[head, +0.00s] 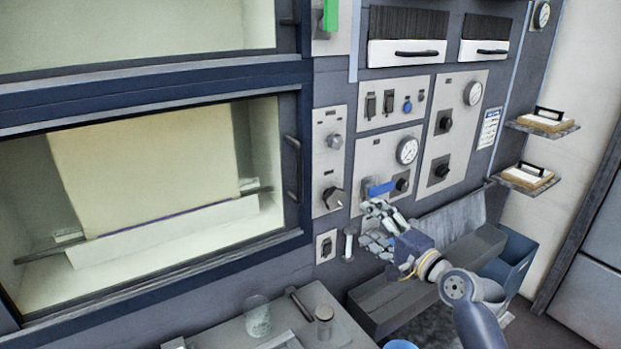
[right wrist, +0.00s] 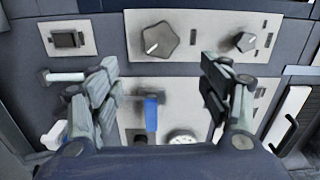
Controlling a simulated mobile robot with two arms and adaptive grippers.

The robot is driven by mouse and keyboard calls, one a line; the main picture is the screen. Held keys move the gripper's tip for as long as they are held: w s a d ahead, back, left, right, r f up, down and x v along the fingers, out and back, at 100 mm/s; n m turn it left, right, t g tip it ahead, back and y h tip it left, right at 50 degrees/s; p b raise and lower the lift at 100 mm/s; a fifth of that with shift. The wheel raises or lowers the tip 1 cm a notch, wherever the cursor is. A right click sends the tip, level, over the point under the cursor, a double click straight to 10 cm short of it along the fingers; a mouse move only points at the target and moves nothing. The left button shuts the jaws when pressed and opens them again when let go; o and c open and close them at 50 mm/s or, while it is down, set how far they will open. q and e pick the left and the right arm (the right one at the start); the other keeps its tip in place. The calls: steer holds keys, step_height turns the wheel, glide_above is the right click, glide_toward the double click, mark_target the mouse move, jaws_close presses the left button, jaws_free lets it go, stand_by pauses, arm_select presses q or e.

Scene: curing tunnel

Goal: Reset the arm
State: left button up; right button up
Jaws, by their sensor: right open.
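My right gripper (head: 372,224) is open and empty in front of the control panels, just below a blue lever handle (head: 381,188) in the head view. The right wrist view shows its two fingers (right wrist: 160,78) spread wide, with nothing between them. The blue handle (right wrist: 151,112) shows beyond and between the fingers, apart from them as far as I can tell. My left gripper is in neither view.
A grey trough (head: 400,300) lies below the right arm, with a blue bin (head: 515,262) beside it. A bench (head: 225,330) with a glass beaker (head: 257,316) and a metal cylinder (head: 324,322) is at the bottom. Two shelves (head: 527,178) project at the right.

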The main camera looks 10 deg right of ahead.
steer(key=s+a+f+n+g+h, duration=0.1)
steer(key=s+a+f+n+g, duration=0.35)
steer(key=s+f, duration=0.5)
steer(key=s+a+f+n+g, duration=0.4)
steer(key=s+a+f+n, duration=0.15)
steer(key=s+f, duration=0.45)
steer(key=s+d+f+n+g+h, duration=0.1)
steer(key=s+f+n+g+h, duration=0.2)
steer(key=s, duration=0.7)
steer(key=s+d+f+n+g+h, duration=0.2)
steer(key=s+f, duration=0.1)
steer(key=s, duration=0.7)
step_height(320, 180, down, 30)
steer(key=g+b, duration=0.1)
steer(key=b, duration=0.3)
steer(key=s+d+f+g+b, duration=0.1)
steer(key=s+f+b, duration=0.3)
steer(key=s+f, duration=1.4)
step_height(320, 180, down, 2)
steer(key=shift+d+f+n, duration=0.2)
steer(key=shift+d+n, duration=0.1)
steer(key=shift+d, duration=0.4)
